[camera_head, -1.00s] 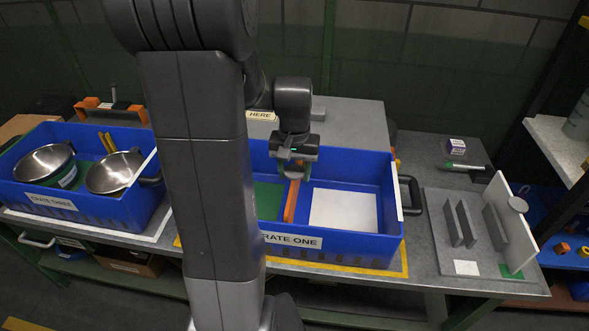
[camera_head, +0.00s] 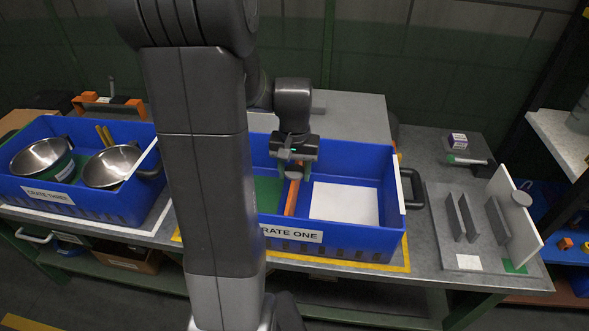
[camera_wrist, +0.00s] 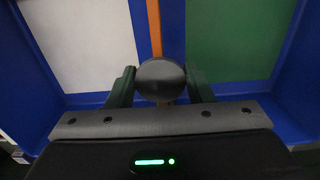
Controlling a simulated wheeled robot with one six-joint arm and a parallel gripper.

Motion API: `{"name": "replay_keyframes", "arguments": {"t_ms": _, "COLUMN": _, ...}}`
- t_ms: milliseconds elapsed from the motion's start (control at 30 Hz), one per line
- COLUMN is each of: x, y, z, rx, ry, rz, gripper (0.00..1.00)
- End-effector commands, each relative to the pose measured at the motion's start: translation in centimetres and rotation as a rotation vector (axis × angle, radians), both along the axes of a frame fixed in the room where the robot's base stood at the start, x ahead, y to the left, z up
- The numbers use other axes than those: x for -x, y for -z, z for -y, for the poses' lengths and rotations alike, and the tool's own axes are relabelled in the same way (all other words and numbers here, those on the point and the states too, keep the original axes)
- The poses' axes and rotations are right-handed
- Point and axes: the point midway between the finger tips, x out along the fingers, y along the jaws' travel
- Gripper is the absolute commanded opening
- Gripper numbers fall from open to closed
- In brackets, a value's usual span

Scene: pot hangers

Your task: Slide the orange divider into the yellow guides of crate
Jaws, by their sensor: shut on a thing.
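The orange divider (camera_head: 292,197) stands on edge inside the blue crate marked "CRATE ONE" (camera_head: 345,240). It lies between a green floor panel (camera_head: 268,193) and a white floor panel (camera_head: 344,204). My gripper (camera_head: 295,168) is inside the crate near its back wall, shut on the round grey knob of the divider. In the wrist view the knob (camera_wrist: 161,80) sits between my two fingers, and the thin orange edge (camera_wrist: 155,28) runs away from it. The yellow guides cannot be made out; my gripper and arm hide part of the crate.
A second blue crate (camera_head: 75,200), marked "CRATE THREE", holds metal pots at the left. At the right, a grey rack (camera_head: 470,220) with upright plates and a white panel (camera_head: 512,215) stands on the table. A black handle (camera_head: 412,188) sticks out from the crate's right side.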

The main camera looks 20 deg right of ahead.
Motion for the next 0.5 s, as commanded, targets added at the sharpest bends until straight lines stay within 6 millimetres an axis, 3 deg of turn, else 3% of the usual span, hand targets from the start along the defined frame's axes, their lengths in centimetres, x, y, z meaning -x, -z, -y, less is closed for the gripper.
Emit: {"name": "replay_keyframes", "arguments": {"t_ms": 500, "x": 0.0, "y": 1.4, "z": 0.0, "rx": 0.001, "ry": 0.0, "rz": 0.001, "gripper": 0.12}}
